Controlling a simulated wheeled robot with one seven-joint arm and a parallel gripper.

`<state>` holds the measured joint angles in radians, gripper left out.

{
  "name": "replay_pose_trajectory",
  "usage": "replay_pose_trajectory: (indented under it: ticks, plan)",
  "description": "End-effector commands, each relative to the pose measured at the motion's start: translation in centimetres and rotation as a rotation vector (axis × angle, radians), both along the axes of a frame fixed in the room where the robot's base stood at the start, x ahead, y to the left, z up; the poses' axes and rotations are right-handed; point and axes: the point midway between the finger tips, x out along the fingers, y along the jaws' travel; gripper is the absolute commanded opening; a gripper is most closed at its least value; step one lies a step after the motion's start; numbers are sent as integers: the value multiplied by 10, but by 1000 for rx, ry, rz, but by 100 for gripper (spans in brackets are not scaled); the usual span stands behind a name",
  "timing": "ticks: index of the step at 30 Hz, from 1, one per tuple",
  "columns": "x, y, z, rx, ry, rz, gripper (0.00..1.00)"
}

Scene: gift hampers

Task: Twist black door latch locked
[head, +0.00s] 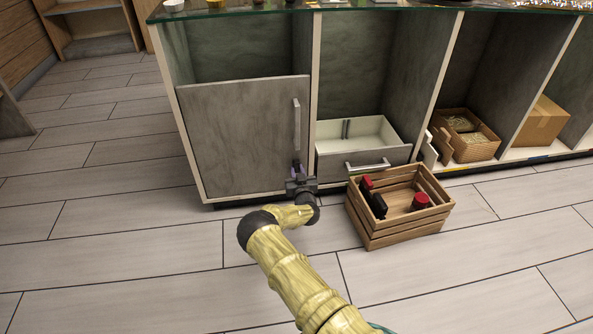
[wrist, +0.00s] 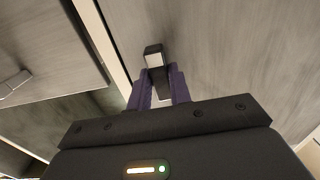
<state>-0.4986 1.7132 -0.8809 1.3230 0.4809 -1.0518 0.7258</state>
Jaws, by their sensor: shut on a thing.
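The grey cabinet door (head: 240,135) is flat in the cabinet front at the left, with a pale vertical handle (head: 297,125) near its right edge. In the wrist view the small black door latch (wrist: 154,60) sits on the door face, with a pale lit end. My gripper (wrist: 160,78) has its two purple fingers on either side of the latch, shut on it. In the head view my gripper (head: 298,172) is at the door's lower right, below the handle. It hides the latch there, and the latch's exact turn is hard to tell.
A white drawer (head: 385,130) stands open right of the door. A wooden crate (head: 400,228) with dark, red-capped items is on the floor just right of my gripper. Floor at left is clear.

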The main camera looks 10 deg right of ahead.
Motion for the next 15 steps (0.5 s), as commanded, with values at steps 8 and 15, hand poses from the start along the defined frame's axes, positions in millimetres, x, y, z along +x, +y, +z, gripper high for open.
replay_pose_trajectory:
  ticks: [8,15]
  plan:
    - [0,2,-2,-263,-1,5,9]
    - [0,1,0,-347,-1,5,9]
